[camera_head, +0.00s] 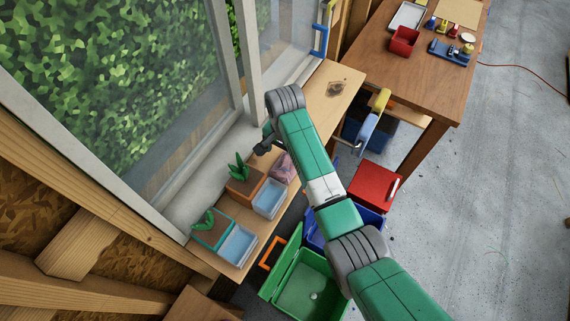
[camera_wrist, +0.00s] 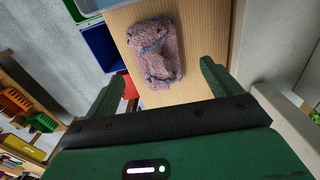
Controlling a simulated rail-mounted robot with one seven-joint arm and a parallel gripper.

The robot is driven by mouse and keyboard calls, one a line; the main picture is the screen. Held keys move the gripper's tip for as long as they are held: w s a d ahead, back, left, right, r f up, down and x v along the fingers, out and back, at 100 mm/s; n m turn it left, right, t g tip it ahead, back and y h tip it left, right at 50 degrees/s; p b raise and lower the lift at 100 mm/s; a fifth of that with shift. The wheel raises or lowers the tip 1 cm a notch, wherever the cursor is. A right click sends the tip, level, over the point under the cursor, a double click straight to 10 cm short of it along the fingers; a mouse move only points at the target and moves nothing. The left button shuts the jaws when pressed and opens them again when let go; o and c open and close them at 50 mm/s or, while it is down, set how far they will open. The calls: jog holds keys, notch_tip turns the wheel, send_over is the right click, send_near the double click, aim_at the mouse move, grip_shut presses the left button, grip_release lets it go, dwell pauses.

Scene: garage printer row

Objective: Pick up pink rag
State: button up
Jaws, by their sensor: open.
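The pink rag (camera_wrist: 155,52) lies crumpled on the wooden sill shelf (camera_wrist: 205,32) in the wrist view, with bluish lines across it. In the head view the rag (camera_head: 283,168) shows beside the planter, partly covered by my arm. My gripper (camera_wrist: 160,88) is open, its two green fingers spread on either side below the rag in the wrist view. The rag appears ahead of the fingertips, and nothing is held between them. In the head view my gripper (camera_head: 265,147) is at the window side of the shelf, mostly hidden by the wrist.
A terracotta planter (camera_head: 244,186), a teal planter (camera_head: 213,231) and pale blue trays (camera_head: 270,198) stand on the shelf near the rag. The window frame (camera_head: 215,145) borders it. Green bin (camera_head: 303,285), blue bin and red box (camera_head: 374,187) stand below. A workbench (camera_head: 425,75) is at upper right.

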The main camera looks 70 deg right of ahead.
aim_at(286, 163)
jog(key=f, duration=0.4)
jog(key=shift+s+a+f, duration=0.2)
jog(key=shift+a+f, duration=0.05)
jog(key=shift+f, duration=0.15)
jog(key=c, duration=1.1)
jog(key=shift+o, duration=0.2)
notch_tip(286, 163, up, 18)
jog(key=p, duration=0.4)
